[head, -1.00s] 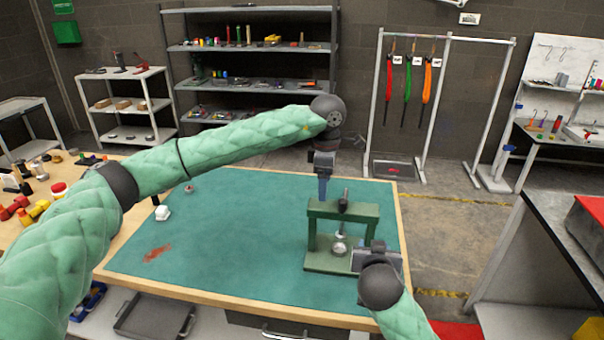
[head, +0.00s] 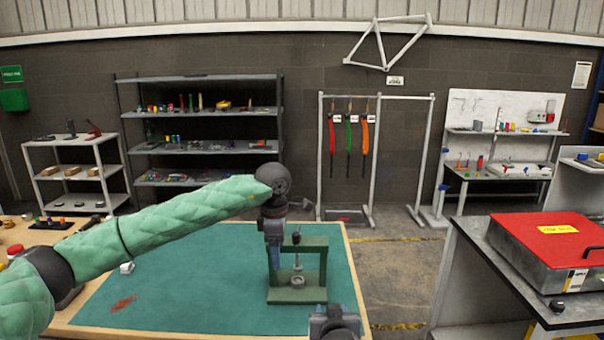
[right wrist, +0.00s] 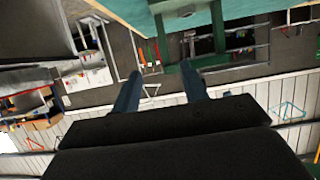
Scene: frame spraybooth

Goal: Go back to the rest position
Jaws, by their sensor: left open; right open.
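My left arm reaches in from the left in the head view. Its gripper (head: 274,258) points down, open and empty, in front of or beside the left post of a green press frame (head: 312,262); I cannot tell whether they touch. The press stands upright on the teal-topped table (head: 200,290). My right gripper (head: 334,322) shows only in part at the bottom edge, in front of the press. In the right wrist view the right gripper (right wrist: 160,75) is open with two blue fingers apart and nothing between them; the green press frame (right wrist: 187,62) lies beyond.
A red case (head: 550,238) sits on a dark bench at the right. A small white object (head: 127,268) and a red-brown stain lie on the table's left part. Shelves (head: 205,128) and a hanging rack stand behind. Floor is clear right of the table.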

